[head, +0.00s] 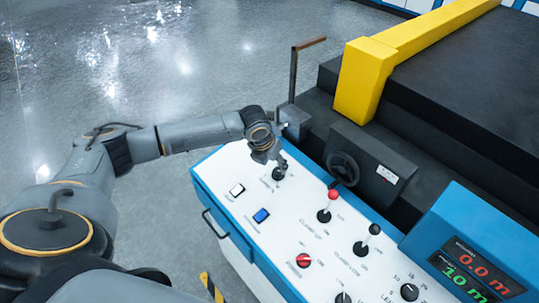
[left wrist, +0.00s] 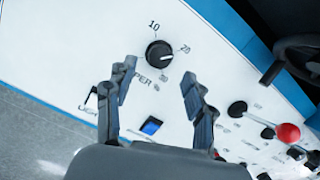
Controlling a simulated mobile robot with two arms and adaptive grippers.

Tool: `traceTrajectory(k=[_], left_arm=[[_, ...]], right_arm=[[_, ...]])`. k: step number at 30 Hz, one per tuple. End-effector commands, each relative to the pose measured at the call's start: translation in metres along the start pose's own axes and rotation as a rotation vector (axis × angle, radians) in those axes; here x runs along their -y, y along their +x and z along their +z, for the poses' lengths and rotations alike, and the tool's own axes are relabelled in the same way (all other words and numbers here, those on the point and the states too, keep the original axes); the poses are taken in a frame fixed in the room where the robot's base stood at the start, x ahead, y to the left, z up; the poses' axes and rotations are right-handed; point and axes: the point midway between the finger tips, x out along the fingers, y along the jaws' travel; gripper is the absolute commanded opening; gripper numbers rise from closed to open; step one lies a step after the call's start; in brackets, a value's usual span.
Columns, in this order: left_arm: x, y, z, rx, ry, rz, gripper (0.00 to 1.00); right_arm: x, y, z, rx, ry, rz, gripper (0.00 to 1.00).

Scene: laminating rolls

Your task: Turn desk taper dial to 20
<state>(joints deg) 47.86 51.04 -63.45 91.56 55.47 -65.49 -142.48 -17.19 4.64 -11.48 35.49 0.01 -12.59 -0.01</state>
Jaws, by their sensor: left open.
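The black taper dial (left wrist: 159,54) sits on the white desk panel, with a "10" mark above it and what looks like "20" to its right in the left wrist view. A pale pointer line on the knob is too small to read surely. In the head view the dial (head: 279,176) is partly hidden under my left gripper (head: 279,163). My left gripper (left wrist: 159,72) is open. Its fingers stand on either side below the dial in the wrist view, and no contact shows. My right gripper is not in view.
A handwheel (head: 342,169) and a dark machine with a yellow beam (head: 366,75) stand behind.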

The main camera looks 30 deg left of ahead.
Motion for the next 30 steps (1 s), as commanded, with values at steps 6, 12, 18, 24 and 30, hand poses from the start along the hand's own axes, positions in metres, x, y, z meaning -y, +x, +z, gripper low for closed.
traceTrajectory(k=[6, 12, 18, 24, 30], left_arm=[[0.0, -0.045, 0.0, 0.002, 0.001, 0.001, 0.54], [0.0, -0.064, -0.001, -0.001, 0.0, 0.001, 0.54], [0.0, -0.068, -0.001, -0.001, 0.0, 0.001, 0.54], [0.0, -0.067, -0.001, -0.001, 0.0, 0.001, 0.54], [0.002, -0.066, -0.002, -0.003, -0.003, -0.002, 0.54]], right_arm=[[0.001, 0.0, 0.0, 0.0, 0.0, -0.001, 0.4], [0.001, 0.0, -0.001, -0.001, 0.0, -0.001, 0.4], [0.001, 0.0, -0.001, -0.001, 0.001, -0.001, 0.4], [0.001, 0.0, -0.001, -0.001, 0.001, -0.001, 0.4], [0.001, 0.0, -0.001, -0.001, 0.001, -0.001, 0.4]])
